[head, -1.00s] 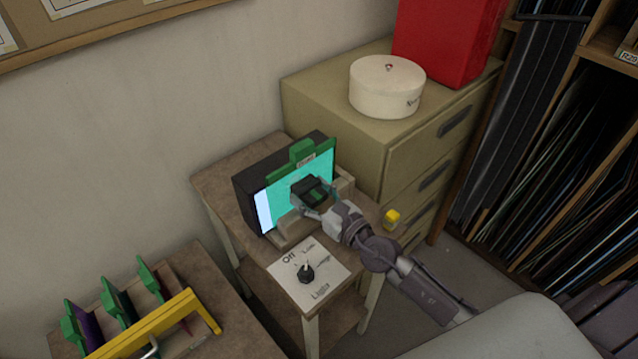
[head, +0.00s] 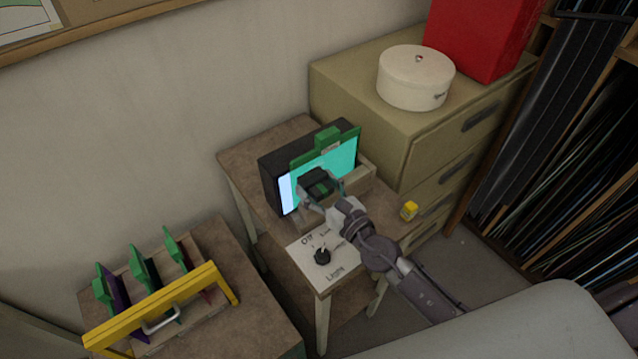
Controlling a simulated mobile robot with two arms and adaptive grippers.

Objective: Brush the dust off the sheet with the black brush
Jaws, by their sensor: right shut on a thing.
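The sheet (head: 342,160) is a teal pane with a green clip-like holder along its top. It stands upright against a lit, black-cased light box (head: 272,187) on a small wooden table. My right gripper (head: 320,188) is in front of the sheet's lower left part, shut on a dark block-like thing (head: 314,177) that looks like the black brush. Its bristles are hidden, and I cannot tell whether it touches the sheet. No dust can be made out at this size. My left gripper is not in view.
A panel with a black knob (head: 322,256) lies in front of the light box. A small yellow object (head: 409,210) is to the right. A yellow-framed rack (head: 160,303) with several green-handled sheets stands at lower left. A drawer cabinet (head: 360,130) bears a white round box (head: 415,82).

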